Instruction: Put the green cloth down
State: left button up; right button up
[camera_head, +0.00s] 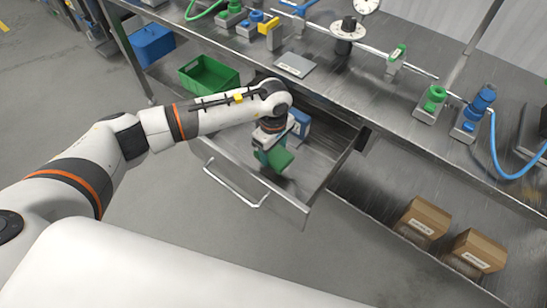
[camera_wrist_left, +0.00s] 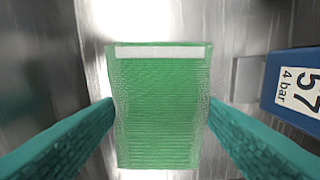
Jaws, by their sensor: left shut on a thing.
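The green cloth (camera_head: 280,159) is between the fingers of my left gripper (camera_head: 266,155), inside the open metal drawer (camera_head: 323,174). In the left wrist view the cloth (camera_wrist_left: 160,120) is a green ribbed rectangle with a white strip along its top edge. The two teal fingers of my left gripper (camera_wrist_left: 160,112) press on its left and right sides. The metal drawer surface shows behind it; I cannot tell whether the cloth touches it. My right gripper is not in view.
A blue labelled block (camera_wrist_left: 295,82) lies in the drawer beside the cloth, and it also shows in the head view (camera_head: 300,122). The drawer has a handle (camera_head: 235,185) at its front. A green crate (camera_head: 208,75) and two cardboard boxes (camera_head: 425,218) are on the lower shelf.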

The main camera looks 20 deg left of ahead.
aim_at(274, 159)
pick_arm(q)
notch_tip(274, 159, down, 5)
jog(key=shift+r, duration=0.2)
jog(key=o, duration=0.9)
jog(key=r, duration=0.4)
jog(key=r+b, duration=0.1)
jog(key=r, duration=0.2)
jog(key=r+b, duration=0.1)
jog(key=r, duration=0.3)
jog(key=shift+w+d+r, duration=0.25)
jog(key=shift+d+r, duration=0.1)
jog(key=shift+d, duration=0.05)
